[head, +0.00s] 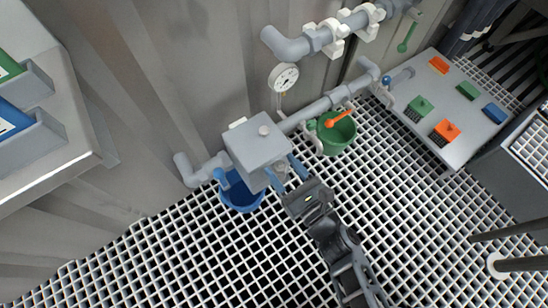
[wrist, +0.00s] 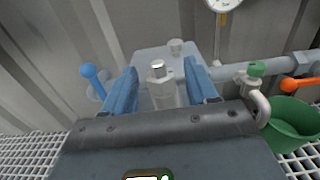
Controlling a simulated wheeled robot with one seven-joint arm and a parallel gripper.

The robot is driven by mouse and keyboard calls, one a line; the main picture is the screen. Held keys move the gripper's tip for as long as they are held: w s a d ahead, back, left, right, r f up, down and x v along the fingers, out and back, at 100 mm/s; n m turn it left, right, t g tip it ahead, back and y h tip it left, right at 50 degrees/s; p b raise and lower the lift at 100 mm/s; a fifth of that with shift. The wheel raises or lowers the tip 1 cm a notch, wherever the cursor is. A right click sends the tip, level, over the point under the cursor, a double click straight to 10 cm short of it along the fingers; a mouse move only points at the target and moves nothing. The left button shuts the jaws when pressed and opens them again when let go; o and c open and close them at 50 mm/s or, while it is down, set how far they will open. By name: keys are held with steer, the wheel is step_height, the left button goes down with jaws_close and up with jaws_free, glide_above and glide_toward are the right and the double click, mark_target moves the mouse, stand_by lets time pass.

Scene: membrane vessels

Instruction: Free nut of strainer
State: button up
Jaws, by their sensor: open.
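The strainer is a grey box (head: 255,147) on the pipe along the wall, with a small round knob on its top. In the wrist view its grey top (wrist: 150,54) shows behind the fingers. A pale grey nut (wrist: 164,94) with a shiny stud end is at the strainer's near side. My gripper (head: 284,172) is open at that side, and its blue fingers (wrist: 161,85) stand left and right of the nut. I cannot tell whether either finger touches it. In the head view the nut is mostly hidden.
A blue bucket (head: 241,198) stands below the strainer's left side. A green bucket (head: 340,134) is to the right, near an orange-handled valve (head: 338,119). A blue valve handle (wrist: 90,73) is left of the fingers. A gauge (head: 284,77) hangs above. Open grating lies in front.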

steer(key=shift+b+x, duration=0.35)
steer(key=shift+x, duration=1.4)
steer(key=c, duration=1)
steer(key=shift+o, duration=0.2)
